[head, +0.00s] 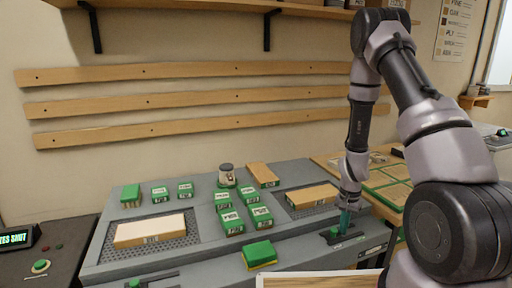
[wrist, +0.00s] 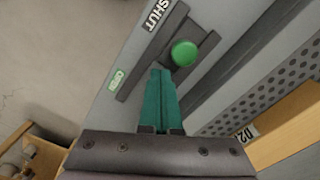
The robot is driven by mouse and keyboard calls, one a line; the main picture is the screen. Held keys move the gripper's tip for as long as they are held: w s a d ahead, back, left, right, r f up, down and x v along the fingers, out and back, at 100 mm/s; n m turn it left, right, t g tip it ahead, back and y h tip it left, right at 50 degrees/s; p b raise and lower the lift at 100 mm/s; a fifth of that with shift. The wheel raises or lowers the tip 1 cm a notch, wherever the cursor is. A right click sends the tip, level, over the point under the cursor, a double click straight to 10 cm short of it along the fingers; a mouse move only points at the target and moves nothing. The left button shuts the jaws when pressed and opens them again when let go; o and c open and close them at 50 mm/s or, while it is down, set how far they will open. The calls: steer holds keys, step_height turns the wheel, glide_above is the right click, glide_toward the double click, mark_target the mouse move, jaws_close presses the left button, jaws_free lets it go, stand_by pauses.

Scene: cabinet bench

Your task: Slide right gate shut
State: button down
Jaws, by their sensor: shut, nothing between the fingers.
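The right gate's round green knob (wrist: 185,53) stands in a dark slot track (wrist: 132,82) in the wrist view. A SHUT label (wrist: 160,12) is at the track's upper end and an OPEN label (wrist: 117,78) near its lower end. The knob is partway along. My gripper (wrist: 161,73) is shut and empty, its teal fingertips right beside the knob; I cannot tell whether they touch. In the head view my gripper (head: 345,226) is low over the bench's front right, by the same knob (head: 334,233).
A second green knob (head: 134,284) is at the front left. Several green-topped blocks stand on the grey bench (head: 190,252), with wooden boards on perforated plates (head: 150,231). A side console (head: 40,266) has a green button and a lit sign, partly cut off, reading "TES SHUT".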

steer(key=shift+w+d, duration=0.2)
steer(key=shift+d, duration=0.35)
step_height(320, 180, up, 8)
stand_by(0.7)
steer(key=s+a+r+n+t+y, duration=0.1)
steer(key=a+r+t, duration=0.1)
steer(key=r, duration=1)
steer(key=s+a+r+n+t+y, duration=0.1)
steer(key=a+r, duration=0.2)
steer(key=r, duration=0.8)
steer(key=s+a+r+n+t, duration=0.1)
steer(key=s+r+t, duration=0.3)
steer(key=s+r, duration=1.1)
steer(key=shift+s+a+r+n, duration=0.15)
steer(key=shift+a+r+n, duration=0.25)
steer(key=shift+r, duration=0.3)
